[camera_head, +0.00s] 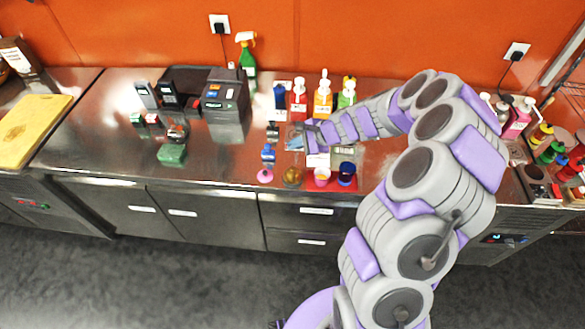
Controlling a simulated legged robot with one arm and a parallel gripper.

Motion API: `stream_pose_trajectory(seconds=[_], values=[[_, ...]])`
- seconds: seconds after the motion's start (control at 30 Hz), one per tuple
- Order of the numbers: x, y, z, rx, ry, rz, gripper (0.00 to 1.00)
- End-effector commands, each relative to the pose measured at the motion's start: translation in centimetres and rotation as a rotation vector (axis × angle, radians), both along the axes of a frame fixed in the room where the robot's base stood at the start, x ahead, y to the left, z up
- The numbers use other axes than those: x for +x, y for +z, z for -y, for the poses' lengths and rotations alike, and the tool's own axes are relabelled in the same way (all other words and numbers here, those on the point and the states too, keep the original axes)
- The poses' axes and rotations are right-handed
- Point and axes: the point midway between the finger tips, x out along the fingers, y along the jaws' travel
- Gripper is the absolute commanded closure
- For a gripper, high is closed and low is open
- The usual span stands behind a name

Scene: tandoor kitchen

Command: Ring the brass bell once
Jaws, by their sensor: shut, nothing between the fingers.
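A small round brass-coloured object (291,177), which looks like the bell, stands near the front edge of the steel counter (110,130), between a pink-based item and a red tray. It is small, and its details are not clear. My arm reaches in from the right over the counter, and its end, my gripper (303,127), points left. My gripper is shut and empty, behind the bell in the picture and apart from it. The fingertips are too small to see clearly.
Pump bottles (322,97) stand behind my gripper. The red tray (336,187) with cups is right of the bell, and a pink-based item (265,176) is left. A black machine (225,100) and a green block (171,154) are farther left.

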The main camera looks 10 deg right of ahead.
Motion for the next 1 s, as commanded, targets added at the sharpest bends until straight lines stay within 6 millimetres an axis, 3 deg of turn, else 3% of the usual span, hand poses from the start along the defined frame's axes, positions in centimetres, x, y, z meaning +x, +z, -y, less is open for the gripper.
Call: stream_pose_trajectory(seconds=[0.6,1.0], values=[[0.0,-7.5,-0.1,0.002,0.001,-0.002,1.00],[0.0,-8.2,0.0,0.000,0.002,0.000,1.00]])
